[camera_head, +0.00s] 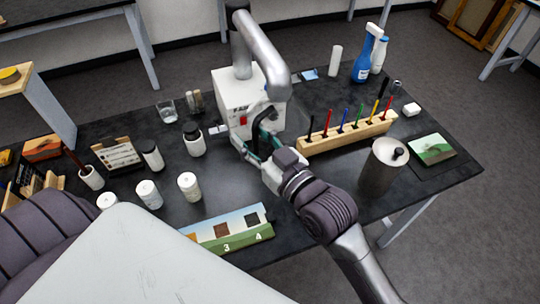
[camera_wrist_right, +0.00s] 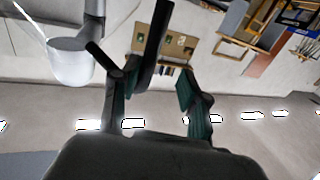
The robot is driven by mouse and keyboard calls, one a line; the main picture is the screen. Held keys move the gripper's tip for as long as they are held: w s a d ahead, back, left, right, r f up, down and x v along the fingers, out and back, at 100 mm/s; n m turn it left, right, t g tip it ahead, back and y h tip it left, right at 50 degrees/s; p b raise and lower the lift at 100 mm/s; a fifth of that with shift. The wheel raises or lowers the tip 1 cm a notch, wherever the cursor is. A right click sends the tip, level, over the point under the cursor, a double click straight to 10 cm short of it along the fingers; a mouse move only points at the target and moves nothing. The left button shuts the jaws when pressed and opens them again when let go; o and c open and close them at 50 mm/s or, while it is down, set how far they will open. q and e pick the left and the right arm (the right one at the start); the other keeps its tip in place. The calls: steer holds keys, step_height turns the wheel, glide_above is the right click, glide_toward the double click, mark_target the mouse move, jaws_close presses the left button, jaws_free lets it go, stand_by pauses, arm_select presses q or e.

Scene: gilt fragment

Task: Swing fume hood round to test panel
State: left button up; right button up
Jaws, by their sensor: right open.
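The fume extractor is a white box (camera_head: 238,98) with a red switch, standing at the back middle of the dark table. Its silver duct (camera_head: 268,55) rises from behind the box and bends down to the right, toward a pale hood (camera_head: 265,112). My right gripper (camera_head: 257,137) is open at the hood, in front of the box. In the right wrist view a dark bar (camera_wrist_right: 153,45) lies between the open fingers; whether they touch it is unclear. The hood shows there at upper left (camera_wrist_right: 70,62). The test panel (camera_head: 232,232), with patches numbered 3 and 4, lies at the front edge, partly hidden. My left gripper is out of view.
A wooden rack (camera_head: 346,137) of coloured tools stands right of my right gripper. A grey canister (camera_head: 382,165) is close to my right forearm. White jars (camera_head: 189,186) stand left of the gripper. A blue spray bottle (camera_head: 367,55) is at the back right.

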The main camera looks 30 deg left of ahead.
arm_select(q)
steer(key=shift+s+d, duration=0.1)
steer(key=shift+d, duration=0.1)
arm_select(e)
steer(key=v, duration=0.9)
steer(key=shift+s, duration=0.35)
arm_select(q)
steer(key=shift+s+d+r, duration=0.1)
arm_select(e)
steer(key=shift+s+d+r, duration=0.1)
steer(key=shift+s+d, duration=0.05)
